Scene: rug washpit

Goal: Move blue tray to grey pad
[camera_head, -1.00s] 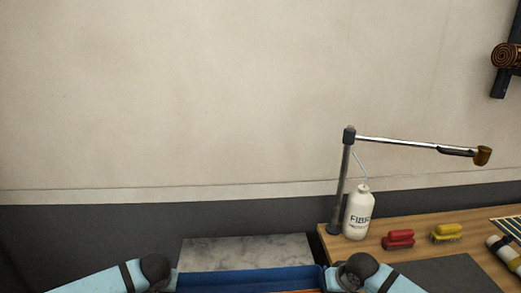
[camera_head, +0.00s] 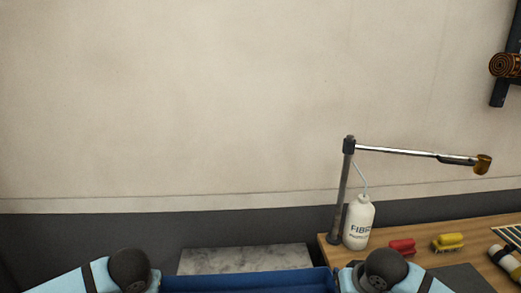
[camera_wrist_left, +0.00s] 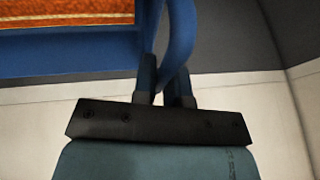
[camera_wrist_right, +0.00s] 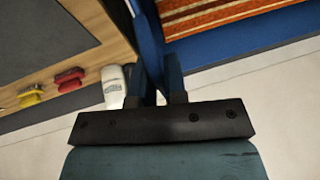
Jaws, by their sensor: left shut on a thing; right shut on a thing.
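The blue tray (camera_head: 245,281) shows at the bottom edge of the head view, between my two arms, with its lower part cut off. Orange striped cloth lies in it, as seen in both wrist views. My left gripper (camera_wrist_left: 167,75) is shut on the tray's side handle. My right gripper (camera_wrist_right: 157,72) is shut on the opposite handle. In the head view the fingertips are hidden. The grey pad (camera_head: 462,277) lies on the wooden table at the right, partly behind my right arm. It also shows in the right wrist view (camera_wrist_right: 35,38).
A grey marbled slab (camera_head: 243,260) is behind the tray. A wall stands behind.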

